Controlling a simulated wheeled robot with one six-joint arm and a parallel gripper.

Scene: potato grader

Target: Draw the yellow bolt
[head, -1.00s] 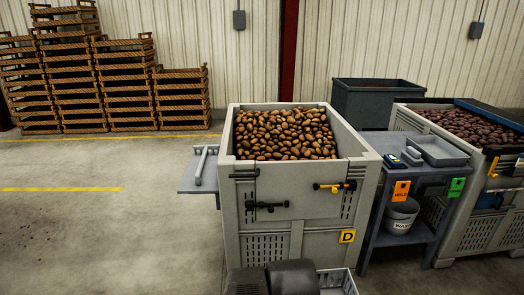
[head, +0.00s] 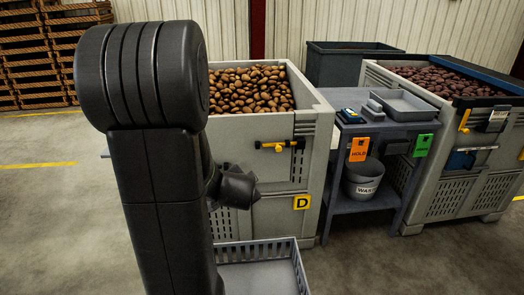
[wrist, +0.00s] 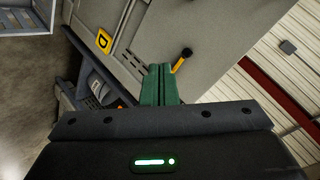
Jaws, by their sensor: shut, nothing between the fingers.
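The yellow bolt (head: 270,145) lies level across the upper front of the grey bin marked D (head: 270,215), with a black bracket at its right end. In the wrist view the bolt (wrist: 180,66) shows as a short yellow bar with a black knob, just right of my fingertips. My gripper (wrist: 160,68) has green fingers, shut together and empty, pointing at the bin's front. Whether they touch the bin or bolt, I cannot tell. In the head view my dark arm hides the bin's left front, and the fingers are not visible.
Brown potatoes (head: 245,88) fill the bin. A grey table (head: 375,128) with an orange tag (head: 359,149), green tag (head: 422,145) and waste bucket (head: 363,180) stands right of it. Another potato bin (head: 455,200) is farther right. A grey crate (head: 262,250) sits low in front.

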